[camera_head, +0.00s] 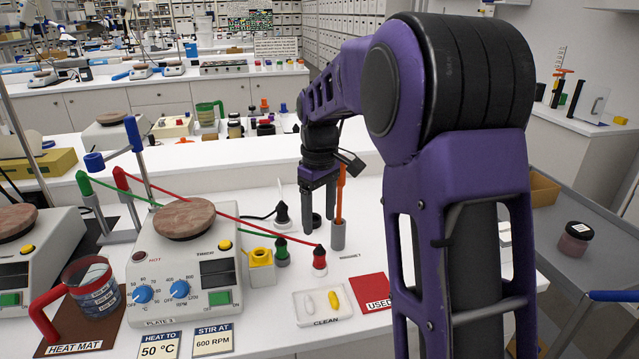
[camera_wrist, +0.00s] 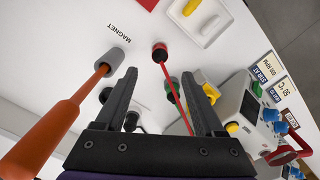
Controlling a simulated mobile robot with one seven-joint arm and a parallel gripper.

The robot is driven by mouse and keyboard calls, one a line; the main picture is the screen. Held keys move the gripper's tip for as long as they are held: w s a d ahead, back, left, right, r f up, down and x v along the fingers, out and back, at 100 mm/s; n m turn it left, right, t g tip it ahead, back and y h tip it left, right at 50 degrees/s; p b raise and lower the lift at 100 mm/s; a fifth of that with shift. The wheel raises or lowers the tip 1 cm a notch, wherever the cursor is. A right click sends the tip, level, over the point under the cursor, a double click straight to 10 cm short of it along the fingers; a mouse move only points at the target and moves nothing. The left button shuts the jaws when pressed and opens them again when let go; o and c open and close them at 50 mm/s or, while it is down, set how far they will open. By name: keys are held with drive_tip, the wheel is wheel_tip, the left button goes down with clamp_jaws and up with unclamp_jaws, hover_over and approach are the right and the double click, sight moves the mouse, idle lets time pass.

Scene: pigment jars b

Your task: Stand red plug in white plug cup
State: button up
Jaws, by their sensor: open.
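My gripper (camera_head: 318,216) is open and empty, pointing down behind the plug in the head view. My fingertips show in the wrist view (camera_wrist: 159,76).
A grey holder (camera_head: 338,236) with an orange-handled stick stands close right of my gripper. A green plug (camera_head: 281,250) and a yellow holder (camera_head: 260,257) stand left. A white tray (camera_head: 322,306) and red USED mat (camera_head: 372,292) lie in front. Red and green cords cross the hotplate (camera_head: 184,250).

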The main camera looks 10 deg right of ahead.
wheel_tip(320, 180, up, 7)
drive_tip(key=shift+r+p, duration=0.2)
drive_tip(key=shift+p, duration=0.2)
